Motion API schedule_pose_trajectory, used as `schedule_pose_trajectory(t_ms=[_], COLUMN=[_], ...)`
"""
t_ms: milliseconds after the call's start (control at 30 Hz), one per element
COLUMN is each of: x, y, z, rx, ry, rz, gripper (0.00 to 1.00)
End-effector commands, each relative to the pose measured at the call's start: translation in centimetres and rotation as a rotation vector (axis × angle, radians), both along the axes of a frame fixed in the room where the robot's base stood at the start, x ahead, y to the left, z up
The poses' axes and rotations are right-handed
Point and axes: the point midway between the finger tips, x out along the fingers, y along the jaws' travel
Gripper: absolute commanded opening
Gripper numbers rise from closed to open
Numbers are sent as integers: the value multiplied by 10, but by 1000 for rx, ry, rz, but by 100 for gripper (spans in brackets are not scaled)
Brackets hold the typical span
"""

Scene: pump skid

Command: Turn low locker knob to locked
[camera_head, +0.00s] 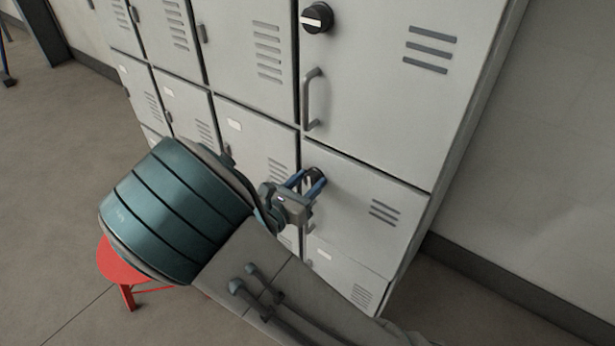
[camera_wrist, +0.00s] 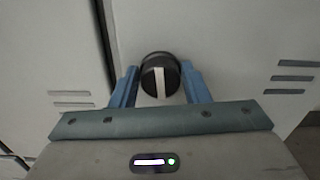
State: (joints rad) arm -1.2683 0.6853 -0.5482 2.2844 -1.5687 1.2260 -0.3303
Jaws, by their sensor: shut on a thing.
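The low locker knob (camera_wrist: 160,77) is round and black with a pale bar across its face. In the wrist view the bar stands close to upright. My gripper (camera_wrist: 160,88) has its two blue fingers on either side of the knob, shut on it. In the head view the knob (camera_head: 314,176) is mostly hidden behind the blue fingers of my gripper (camera_head: 312,184). It sits at the upper left of the low locker door (camera_head: 365,215), which looks closed.
An upper door (camera_head: 385,110) has a similar black knob (camera_head: 317,18) and a grey handle (camera_head: 311,98). Several grey locker doors stand to the left. A red stool (camera_head: 122,264) stands on the floor behind my arm. Open floor lies at the left.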

Motion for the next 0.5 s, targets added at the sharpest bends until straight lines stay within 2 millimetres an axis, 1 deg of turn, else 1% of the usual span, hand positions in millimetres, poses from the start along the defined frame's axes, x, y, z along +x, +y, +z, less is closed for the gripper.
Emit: schedule_pose_trajectory(t_ms=[33,67,500], x=[0,0,1], y=[0,0,1], z=[6,7,7], rx=[-25,-41,-348], ry=[21,33,274], rz=[0,0,-1], gripper=[19,19,19])
